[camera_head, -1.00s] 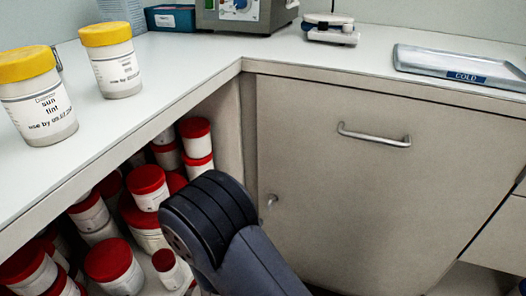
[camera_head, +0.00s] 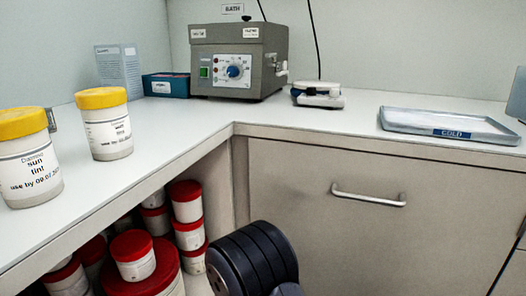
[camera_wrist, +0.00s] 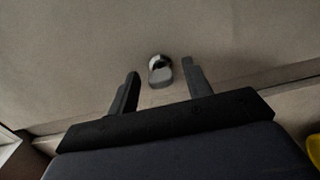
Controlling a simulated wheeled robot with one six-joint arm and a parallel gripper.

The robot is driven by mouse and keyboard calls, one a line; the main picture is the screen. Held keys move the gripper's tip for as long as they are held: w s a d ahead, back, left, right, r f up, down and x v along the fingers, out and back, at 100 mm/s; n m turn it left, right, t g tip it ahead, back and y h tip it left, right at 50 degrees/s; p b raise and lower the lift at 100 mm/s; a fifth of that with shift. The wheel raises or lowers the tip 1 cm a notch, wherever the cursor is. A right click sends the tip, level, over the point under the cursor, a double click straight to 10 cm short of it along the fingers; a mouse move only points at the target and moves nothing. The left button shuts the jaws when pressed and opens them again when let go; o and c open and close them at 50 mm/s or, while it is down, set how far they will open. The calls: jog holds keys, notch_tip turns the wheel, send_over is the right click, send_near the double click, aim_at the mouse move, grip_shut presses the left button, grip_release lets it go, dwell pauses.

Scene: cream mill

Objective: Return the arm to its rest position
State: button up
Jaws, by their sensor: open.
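My gripper (camera_wrist: 160,90) shows in the wrist view with its two dark fingers spread apart and nothing between them. It faces a beige cabinet surface, where a small round metal knob or lock (camera_wrist: 160,72) shows beyond the fingertips. In the head view a dark ribbed part of my arm stands at the bottom, in front of the open shelf and the cabinet door. The gripper itself is out of sight in that view.
Two yellow-lidded jars (camera_head: 25,165) (camera_head: 105,130) stand on the left counter (camera_head: 165,125). Red-lidded jars (camera_head: 133,255) fill the shelf below. A grey bath unit (camera_head: 237,60), a small scale-like device (camera_head: 318,95) and a COLD tray (camera_head: 450,125) stand behind. The door handle (camera_head: 368,197) sticks out.

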jog(key=shift+s, duration=0.1)
jog(key=p+v, duration=0.3)
jog(key=v, duration=0.8)
jog(key=w+d+n+p, duration=0.3)
jog(key=w+n+p, duration=0.7)
jog(key=n, duration=0.8)
jog(key=shift+w+d+r+p, duration=0.2)
jog(key=shift+w+r+p, duration=0.1)
jog(key=shift+p, duration=0.65)
jog(key=shift+f, duration=0.15)
